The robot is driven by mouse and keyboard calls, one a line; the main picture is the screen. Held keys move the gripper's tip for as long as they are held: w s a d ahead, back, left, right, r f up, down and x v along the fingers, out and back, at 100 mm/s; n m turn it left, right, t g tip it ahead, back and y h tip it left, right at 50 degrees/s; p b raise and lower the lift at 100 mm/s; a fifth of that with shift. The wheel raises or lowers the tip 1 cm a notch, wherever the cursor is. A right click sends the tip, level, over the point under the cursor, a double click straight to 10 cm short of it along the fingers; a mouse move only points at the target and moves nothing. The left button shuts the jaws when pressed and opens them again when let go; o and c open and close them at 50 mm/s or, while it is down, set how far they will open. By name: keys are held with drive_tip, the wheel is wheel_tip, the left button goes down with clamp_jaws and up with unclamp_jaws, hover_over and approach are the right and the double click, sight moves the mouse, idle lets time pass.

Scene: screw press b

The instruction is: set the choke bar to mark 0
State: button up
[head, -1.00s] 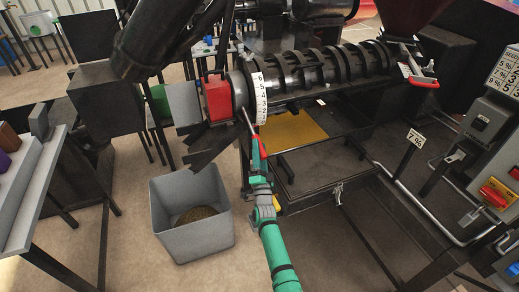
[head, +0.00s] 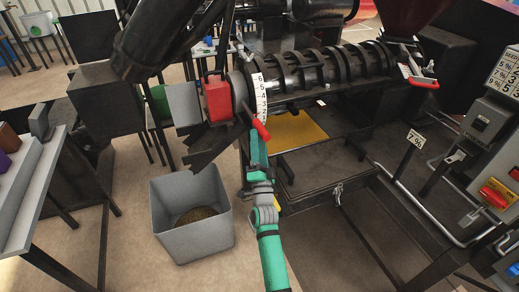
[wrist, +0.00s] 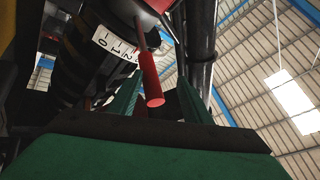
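The choke bar (head: 262,129) is a thin dark rod with a red handle, sticking out from the press's choke ring and slanting down to the right. My green gripper (head: 257,142) is just below the handle, reaching up from the bottom. In the wrist view the red handle (wrist: 151,80) stands between my two fingers (wrist: 157,100), with a visible gap on each side, so my gripper looks open. The white scale (head: 261,95) on the ring shows 6 down to about 2 in the head view. The scale's 2, 1 and 0 (wrist: 115,46) show in the wrist view. The exact reading is unclear.
A grey bin (head: 193,215) stands on the floor at lower left, below a dark chute (head: 210,150). The black press screw (head: 320,68) runs right from the ring. A yellow tray (head: 297,132) and the press frame lie right of my arm.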

drive_tip(key=s+r, duration=0.3)
drive_tip(key=s, duration=0.4)
drive_tip(key=shift+s+r, duration=0.2)
drive_tip(key=shift+s, duration=0.15)
drive_tip(key=shift+d, duration=0.1)
drive_tip(key=shift+c, duration=0.4)
